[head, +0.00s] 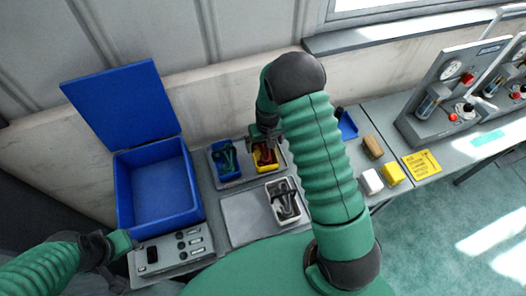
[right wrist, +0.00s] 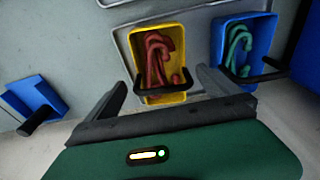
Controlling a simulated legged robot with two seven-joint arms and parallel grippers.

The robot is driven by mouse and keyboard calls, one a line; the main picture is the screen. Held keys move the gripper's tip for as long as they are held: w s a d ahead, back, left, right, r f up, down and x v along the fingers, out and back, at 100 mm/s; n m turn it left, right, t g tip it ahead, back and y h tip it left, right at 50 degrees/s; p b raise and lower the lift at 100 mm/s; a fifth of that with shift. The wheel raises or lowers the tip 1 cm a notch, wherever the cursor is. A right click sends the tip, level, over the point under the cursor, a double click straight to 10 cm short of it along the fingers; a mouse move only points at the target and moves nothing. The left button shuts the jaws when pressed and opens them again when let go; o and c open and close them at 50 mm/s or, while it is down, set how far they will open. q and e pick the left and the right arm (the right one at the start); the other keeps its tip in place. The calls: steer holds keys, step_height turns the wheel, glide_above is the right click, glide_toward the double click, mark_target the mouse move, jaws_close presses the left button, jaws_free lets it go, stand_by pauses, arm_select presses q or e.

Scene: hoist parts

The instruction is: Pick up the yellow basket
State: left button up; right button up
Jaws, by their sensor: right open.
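The yellow basket (head: 259,166) stands on a grey tray on the bench in the head view, holding dark red hook-like parts. In the right wrist view the yellow basket (right wrist: 178,97) shows its black handle lying across its near end. My right gripper (head: 265,138) is over the yellow basket's far end. In the right wrist view its fingers (right wrist: 162,78) are apart, on either side of the near end and handle, with nothing held. Whether they touch the basket I cannot tell. My left gripper (head: 120,243) is at the lower left; its jaws do not show clearly.
A blue basket (head: 226,172) with green parts stands close beside the yellow one. A white basket (head: 296,211) with grey parts is nearer. An open blue box (head: 126,200) and a control panel (head: 146,267) are left. Small blocks (head: 391,173) and gauge units (head: 440,85) are right.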

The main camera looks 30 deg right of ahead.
mark_target(263, 150)
steer(key=shift+w+a+f, duration=0.1)
steer(key=shift+w+f, duration=0.2)
steer(key=shift+f, duration=0.3)
steer(key=shift+w+f, duration=0.3)
steer(key=shift+f, duration=0.3)
step_height(263, 150, down, 4)
steer(key=shift+s+r+p, duration=0.15)
steer(key=shift+r+p, duration=0.05)
steer(key=shift+p, duration=0.75)
steer(key=shift+f, duration=0.3)
arm_select(q)
steer(key=shift+w+r, duration=0.3)
steer(key=shift+r, duration=0.55)
arm_select(e)
steer(key=shift+f, duration=0.15)
steer(key=shift+w, duration=0.2)
steer(key=c, duration=1.1)
arm_select(q)
steer(key=shift+w, duration=0.1)
arm_select(e)
steer(key=c, duration=0.9)
steer(key=shift+o, duration=0.2)
